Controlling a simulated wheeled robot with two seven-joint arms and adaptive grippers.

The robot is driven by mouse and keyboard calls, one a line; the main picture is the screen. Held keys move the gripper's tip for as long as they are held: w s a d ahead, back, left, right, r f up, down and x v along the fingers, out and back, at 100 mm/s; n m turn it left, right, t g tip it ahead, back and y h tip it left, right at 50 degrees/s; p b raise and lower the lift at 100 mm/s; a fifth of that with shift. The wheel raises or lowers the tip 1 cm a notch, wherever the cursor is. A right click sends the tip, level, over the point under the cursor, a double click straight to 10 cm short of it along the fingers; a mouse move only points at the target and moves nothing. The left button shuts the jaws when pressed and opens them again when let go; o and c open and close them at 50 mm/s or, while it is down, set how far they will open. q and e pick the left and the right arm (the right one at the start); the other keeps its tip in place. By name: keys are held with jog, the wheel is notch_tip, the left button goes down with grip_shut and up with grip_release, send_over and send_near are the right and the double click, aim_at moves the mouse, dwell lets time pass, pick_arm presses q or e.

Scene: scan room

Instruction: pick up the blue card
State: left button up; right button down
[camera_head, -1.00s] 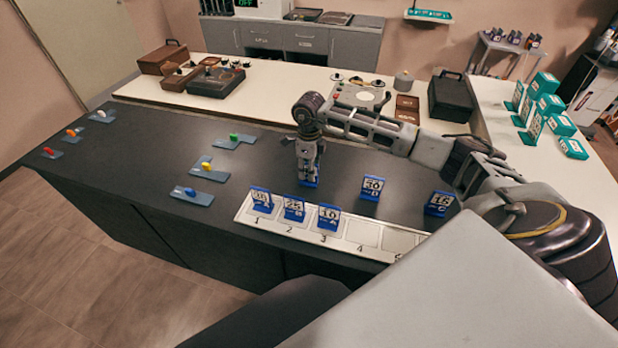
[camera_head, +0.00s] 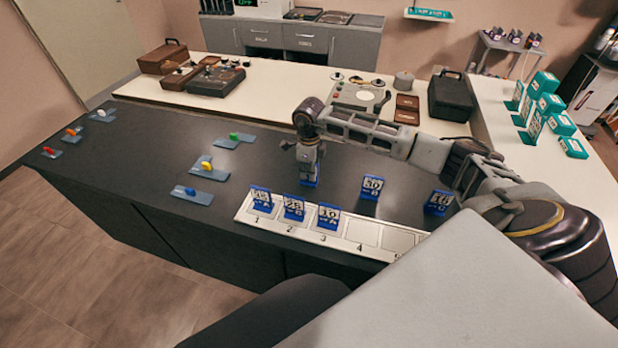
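Another blue card (camera_head: 371,188) and one at the right (camera_head: 438,203) stand on the dark counter behind the strip. My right gripper (camera_head: 309,172) points down at one more blue card (camera_head: 310,183), mostly hidden by the fingers. I cannot tell whether the fingers are closed on it. My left gripper is out of view.
Blue-grey plates with coloured pieces lie on the counter's left part, such as one with a blue piece (camera_head: 194,195). A pale bench (camera_head: 270,112) with wooden boxes and a dark case (camera_head: 451,97) runs behind. Space 4 (camera_head: 362,231) is empty.

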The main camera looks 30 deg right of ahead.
jog(key=shift+r, duration=0.1)
dwell(0.3)
jog(key=shift+r, duration=4.9)
jog(key=shift+r, duration=0.1)
